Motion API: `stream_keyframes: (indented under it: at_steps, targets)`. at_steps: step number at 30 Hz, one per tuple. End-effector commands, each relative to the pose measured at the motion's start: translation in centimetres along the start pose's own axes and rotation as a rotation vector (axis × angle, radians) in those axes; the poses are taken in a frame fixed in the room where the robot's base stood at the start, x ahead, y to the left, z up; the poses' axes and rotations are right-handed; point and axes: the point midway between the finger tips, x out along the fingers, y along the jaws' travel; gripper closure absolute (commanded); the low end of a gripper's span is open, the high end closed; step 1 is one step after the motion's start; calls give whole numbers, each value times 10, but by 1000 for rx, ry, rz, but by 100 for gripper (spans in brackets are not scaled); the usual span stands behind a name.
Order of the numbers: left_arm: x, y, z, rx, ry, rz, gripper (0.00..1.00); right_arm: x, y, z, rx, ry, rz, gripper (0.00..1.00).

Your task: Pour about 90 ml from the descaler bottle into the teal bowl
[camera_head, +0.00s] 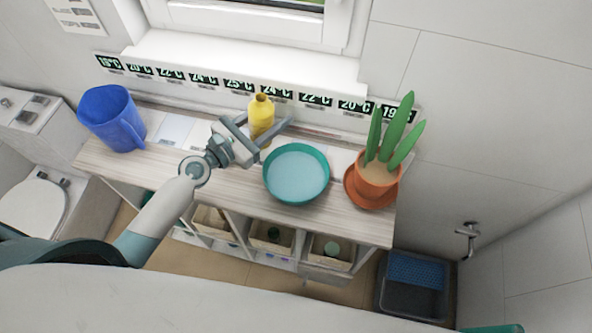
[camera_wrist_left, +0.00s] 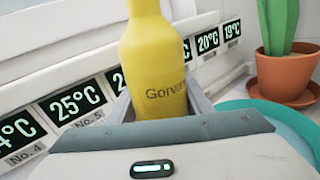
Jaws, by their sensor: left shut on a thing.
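The yellow descaler bottle (camera_head: 261,115) stands upright at the back of the shelf top, just left of the bowl. In the left wrist view the yellow bottle (camera_wrist_left: 154,60) has lettering that reads "Gorvan" in part. My left gripper (camera_head: 266,130) is shut on the bottle, with a finger on either side. The teal bowl (camera_head: 327,180) sits on the shelf top, to the right of and nearer than the bottle. Its inside looks pale and flat. The bowl's rim (camera_wrist_left: 262,104) shows at the right of the left wrist view. My right gripper is not in view.
A potted cactus (camera_head: 378,172) on an orange saucer (camera_head: 366,199) stands right of the bowl. A blue pitcher (camera_head: 110,117) stands at the left end. A row of temperature labels (camera_head: 238,86) lines the wall behind. Open compartments with bins lie below the top.

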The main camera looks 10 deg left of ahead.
Motion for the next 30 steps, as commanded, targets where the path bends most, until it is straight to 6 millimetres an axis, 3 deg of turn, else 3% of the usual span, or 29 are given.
stream_keyframes:
  at_steps: [10,23,30]
  targets:
    - [1,-6,-37,211,12,0,89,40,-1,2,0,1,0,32]
    - [1,-8,-16,503,30,1,89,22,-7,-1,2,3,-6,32]
    - [0,-4,-28,659,40,2,89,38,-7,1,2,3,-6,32]
